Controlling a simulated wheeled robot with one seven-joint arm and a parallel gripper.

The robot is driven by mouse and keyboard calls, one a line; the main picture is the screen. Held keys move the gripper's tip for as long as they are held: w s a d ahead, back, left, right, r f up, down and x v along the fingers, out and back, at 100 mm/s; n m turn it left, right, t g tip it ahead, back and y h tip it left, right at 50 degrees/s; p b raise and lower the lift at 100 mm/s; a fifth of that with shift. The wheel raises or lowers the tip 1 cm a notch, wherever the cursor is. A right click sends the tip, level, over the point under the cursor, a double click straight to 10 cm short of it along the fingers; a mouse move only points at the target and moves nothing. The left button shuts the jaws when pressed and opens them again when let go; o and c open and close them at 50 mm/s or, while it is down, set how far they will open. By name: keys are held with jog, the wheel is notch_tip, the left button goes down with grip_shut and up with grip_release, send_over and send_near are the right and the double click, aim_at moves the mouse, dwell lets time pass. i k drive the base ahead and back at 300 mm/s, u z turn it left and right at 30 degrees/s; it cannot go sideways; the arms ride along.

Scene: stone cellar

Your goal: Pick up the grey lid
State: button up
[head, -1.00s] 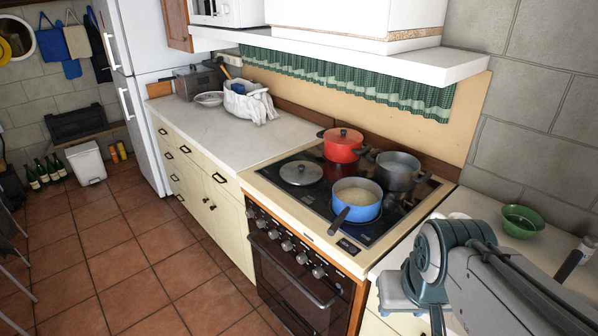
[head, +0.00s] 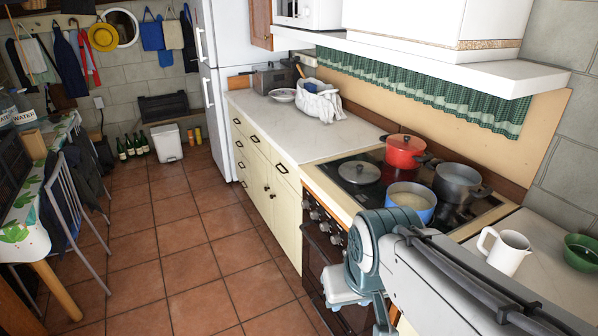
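The grey lid (head: 360,172) lies flat on the left part of the black stove top (head: 345,189), with a dark knob in its middle. A blue pot (head: 411,204) stands in front and to its right. A red pot (head: 404,151) with its own red lid stands behind and to its right. My arm crosses the lower right of the head view, in front of the stove. My gripper's fingertips are not in view, so its opening does not show.
A dark grey pot (head: 459,183) stands at the stove's right. A white pitcher (head: 504,251) and a green bowl (head: 580,252) stand on the right counter. The counter (head: 275,130) left of the stove is mostly clear. A white shelf (head: 440,65) overhangs the stove. Open tiled floor lies left.

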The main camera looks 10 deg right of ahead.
aim_at(354, 172)
jog(key=u, duration=0.7)
jog(key=i, duration=3.2)
jog(key=z, duration=3.1)
jog(key=i, duration=0.45)
